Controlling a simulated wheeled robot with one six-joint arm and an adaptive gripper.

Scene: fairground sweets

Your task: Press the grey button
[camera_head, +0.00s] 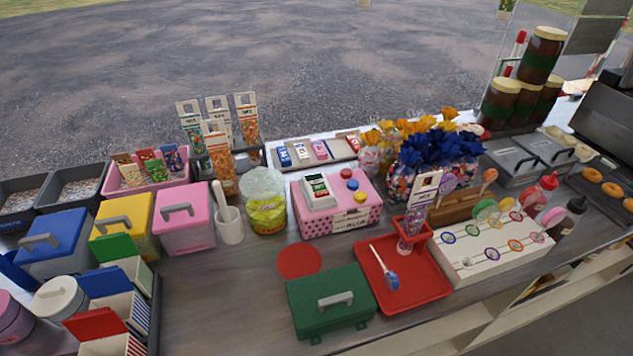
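A pink box (300,212) with a dotted front stands near the middle of the counter. On its top right are a red button (346,173), a blue button (352,184) and a yellow button (360,197). I cannot make out a grey button. A white device (319,203) with a green screen and small keys sits on the left of the box top; its keys are too small to tell apart. My gripper is not in view.
A lidded yellow-green jar (265,217) stands left of the box.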

